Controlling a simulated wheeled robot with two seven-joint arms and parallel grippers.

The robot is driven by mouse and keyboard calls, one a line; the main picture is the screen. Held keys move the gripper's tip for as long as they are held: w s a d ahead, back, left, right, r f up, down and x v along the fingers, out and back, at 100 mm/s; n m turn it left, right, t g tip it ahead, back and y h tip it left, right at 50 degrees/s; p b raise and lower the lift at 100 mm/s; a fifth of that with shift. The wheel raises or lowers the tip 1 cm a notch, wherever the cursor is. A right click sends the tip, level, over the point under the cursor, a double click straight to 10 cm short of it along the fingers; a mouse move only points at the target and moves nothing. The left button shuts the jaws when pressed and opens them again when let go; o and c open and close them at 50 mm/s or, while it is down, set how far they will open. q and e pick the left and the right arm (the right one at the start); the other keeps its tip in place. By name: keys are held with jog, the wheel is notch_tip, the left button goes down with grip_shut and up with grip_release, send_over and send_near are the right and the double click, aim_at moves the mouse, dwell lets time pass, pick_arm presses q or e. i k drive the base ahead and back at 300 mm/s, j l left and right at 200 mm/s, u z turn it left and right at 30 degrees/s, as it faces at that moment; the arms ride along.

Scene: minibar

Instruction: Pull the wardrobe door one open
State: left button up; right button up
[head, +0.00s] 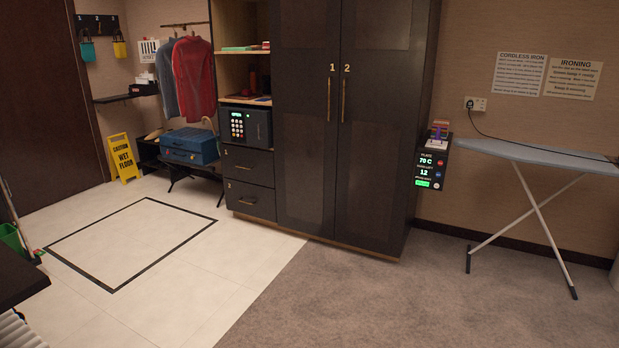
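The dark wardrobe has two tall doors side by side. Door one (305,170) is the left one, marked "1", with a vertical brass handle (329,99) near its right edge. Door two (380,170) is marked "2", with its own vertical handle (343,101). Both doors look shut. Neither of my grippers shows in the head view.
Left of door one are open shelves, a safe (245,126) and drawers (250,183). A blue suitcase (190,146) and a yellow wet-floor sign (123,158) stand further left. An ironing board (540,155) stands right. The floor before the wardrobe is clear.

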aim_at(304, 41)
jog(key=i, duration=1.55)
jog(key=i+z, duration=0.15)
jog(key=i, duration=0.4)
jog(key=i+j+z, duration=0.1)
jog(key=i, duration=0.4)
jog(key=i+j+z, duration=0.15)
jog(key=i, duration=0.35)
jog(key=i+j+z, duration=0.45)
jog(key=i, duration=0.25)
